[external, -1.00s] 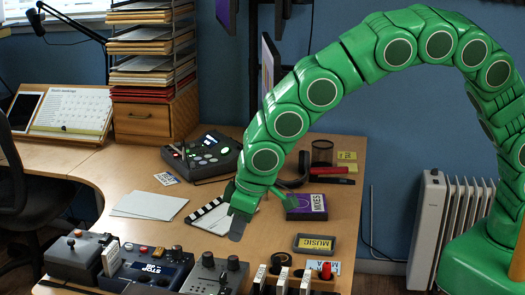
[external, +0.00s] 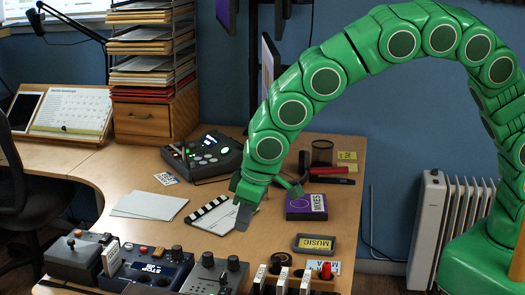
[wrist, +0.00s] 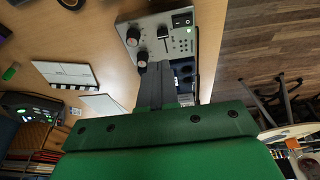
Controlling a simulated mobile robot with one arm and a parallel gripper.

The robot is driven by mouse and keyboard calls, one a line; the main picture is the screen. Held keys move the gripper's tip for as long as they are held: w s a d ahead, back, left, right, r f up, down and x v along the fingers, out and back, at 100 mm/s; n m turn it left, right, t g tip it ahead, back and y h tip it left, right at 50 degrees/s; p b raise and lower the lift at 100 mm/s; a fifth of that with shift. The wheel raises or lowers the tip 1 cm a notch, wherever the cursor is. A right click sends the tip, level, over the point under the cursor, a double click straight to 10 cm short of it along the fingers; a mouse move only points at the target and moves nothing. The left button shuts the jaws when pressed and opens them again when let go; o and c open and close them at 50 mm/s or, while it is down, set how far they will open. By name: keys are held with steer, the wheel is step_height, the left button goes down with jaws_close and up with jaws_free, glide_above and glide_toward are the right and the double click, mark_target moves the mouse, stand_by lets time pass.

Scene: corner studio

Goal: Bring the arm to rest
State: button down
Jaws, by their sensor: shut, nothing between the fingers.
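My gripper (external: 243,217) is the end of a green segmented arm that arches over the desk from the right. It hangs above the desk beside the clapperboard (external: 211,219), on the clapperboard's right. In the wrist view my gripper (wrist: 155,86) has its grey fingers together, with nothing seen between them. The fingers cover part of a grey device with knobs (wrist: 165,38) in that view.
A purple box (external: 304,208) and a yellow-labelled MUSIC case (external: 314,243) lie right of my gripper. Control boxes such as the STOP box (external: 151,269) line the front. White sheets (external: 148,205) lie left. A radiator (external: 440,215) stands right of the desk.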

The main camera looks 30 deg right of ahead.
steer(key=w+d+r+m+g+h, duration=0.1)
steer(key=d+r+m, duration=0.15)
steer(key=d, duration=0.75)
steer(key=w+d+r+m+g, duration=0.15)
steer(key=d+r, duration=0.25)
steer(key=d, duration=0.5)
steer(key=w+d+r+m+h, duration=0.1)
steer(key=w+d+r, duration=0.15)
steer(key=d, duration=0.75)
steer(key=s+d+r+m, duration=0.1)
steer(key=s+d, duration=0.6)
steer(key=d, duration=0.3)
steer(key=s+d+r+m+g, duration=0.1)
steer(key=s+d, duration=0.6)
steer(key=d, duration=0.3)
steer(key=s+d+r+m+g, duration=0.1)
steer(key=s+d+r, duration=0.1)
steer(key=s+d, duration=0.5)
steer(key=d, duration=0.3)
steer(key=shift+d+m, duration=0.3)
steer(key=shift+d, duration=0.05)
steer(key=c, duration=1.8)
jaws_free()
